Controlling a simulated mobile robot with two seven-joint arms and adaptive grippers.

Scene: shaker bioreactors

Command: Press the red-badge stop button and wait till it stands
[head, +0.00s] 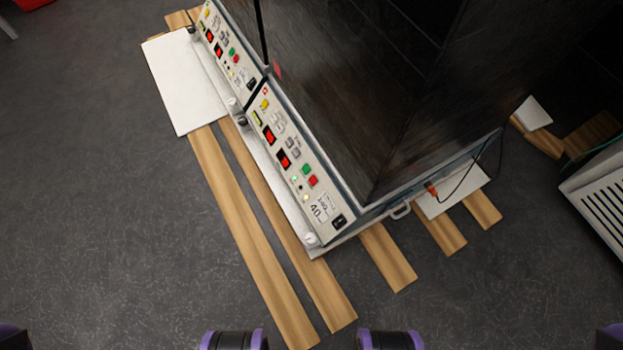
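Two shaker bioreactor units stand in a row, each with a pale control panel. The near panel (318,196) carries a red button (313,181) beside a green button (306,169), plus red displays and small lamps. The far panel (220,35) has its own red button (236,59) and green button (231,51). A small red mark (265,91) shows at the top of the near panel, and a red patch (277,70) on the dark housing near the join. I cannot tell which is the badge. Neither gripper shows; only parts of my arms appear along the bottom edge.
Wooden planks (245,230) lie under and in front of the units. A white board (187,85) lies at the far left end. A white vented box (598,195) stands at the right. The grey floor at left and front is clear.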

